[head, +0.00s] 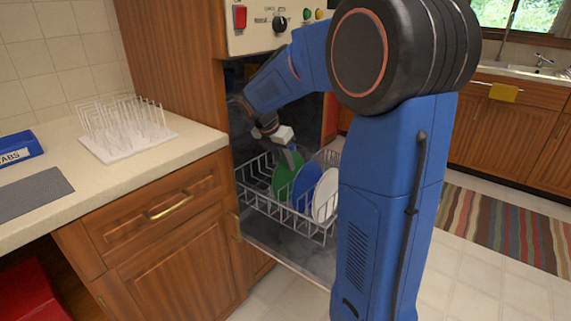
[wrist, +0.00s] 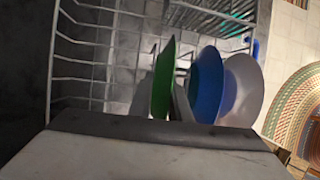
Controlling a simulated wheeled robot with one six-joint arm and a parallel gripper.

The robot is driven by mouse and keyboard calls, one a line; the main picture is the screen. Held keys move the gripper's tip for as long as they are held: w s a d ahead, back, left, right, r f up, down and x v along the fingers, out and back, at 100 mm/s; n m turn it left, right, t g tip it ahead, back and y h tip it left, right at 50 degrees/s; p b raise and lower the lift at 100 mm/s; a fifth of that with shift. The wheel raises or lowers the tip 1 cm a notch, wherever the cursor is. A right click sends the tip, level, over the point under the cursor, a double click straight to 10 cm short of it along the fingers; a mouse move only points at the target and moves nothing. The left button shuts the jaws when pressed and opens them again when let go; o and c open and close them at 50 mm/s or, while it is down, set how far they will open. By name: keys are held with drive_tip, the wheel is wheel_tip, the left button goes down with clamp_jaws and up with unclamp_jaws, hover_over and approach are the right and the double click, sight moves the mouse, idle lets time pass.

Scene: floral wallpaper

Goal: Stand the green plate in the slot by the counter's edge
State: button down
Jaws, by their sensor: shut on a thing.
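The green plate (head: 284,178) stands on edge in the dishwasher's wire rack (head: 262,208), leftmost of the plates. In the wrist view the green plate (wrist: 163,82) shows nearly edge-on. My gripper (head: 289,157) has reached down from above to the green plate's upper edge and is shut on it. A white slotted rack (head: 112,150) with upright prongs stands empty on the counter; which slot is nearest the edge is hard to make out.
The blue plate (head: 306,186) and a white plate (head: 325,194) stand close on the right of the green one. The counter (head: 140,180) is left of the dishwasher, with a blue box (head: 18,152) and grey mat (head: 32,194). Cabinet wood borders the dishwasher opening.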

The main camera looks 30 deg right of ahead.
drive_tip(key=shift+r, duration=1.1)
drive_tip(key=shift+r, duration=4.9)
